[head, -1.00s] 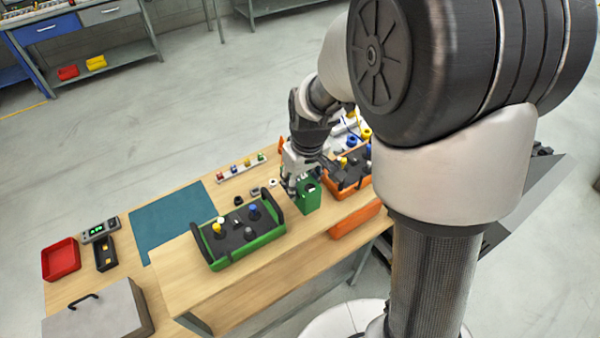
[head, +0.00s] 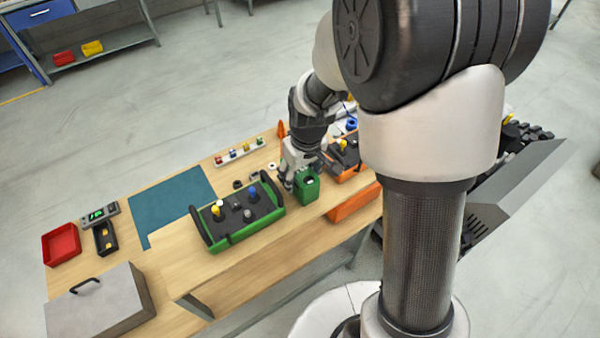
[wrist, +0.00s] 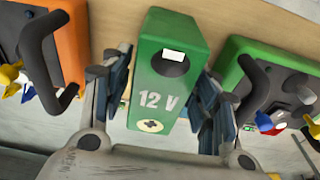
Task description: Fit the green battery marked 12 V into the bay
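The green battery (head: 307,188) stands upright on the table between the green carrier and the orange carrier. Its white "12 V" mark shows in the wrist view (wrist: 160,100), with a dark round recess and a white label above it. My gripper (head: 292,178) is low at the battery. In the wrist view its fingers (wrist: 163,85) stand spread on either side of the battery, with a narrow gap at the left; contact at the right is unclear. The green carrier (head: 243,232) has a dark deck with several knobs. I cannot make out the bay.
The orange carrier (wrist: 72,40) is close to one finger, the green carrier's handle (wrist: 255,85) close to the other. A white strip with coloured pieces (head: 238,154), a teal mat (head: 170,205), a red tray (head: 61,244) and a grey case (head: 100,305) lie further left.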

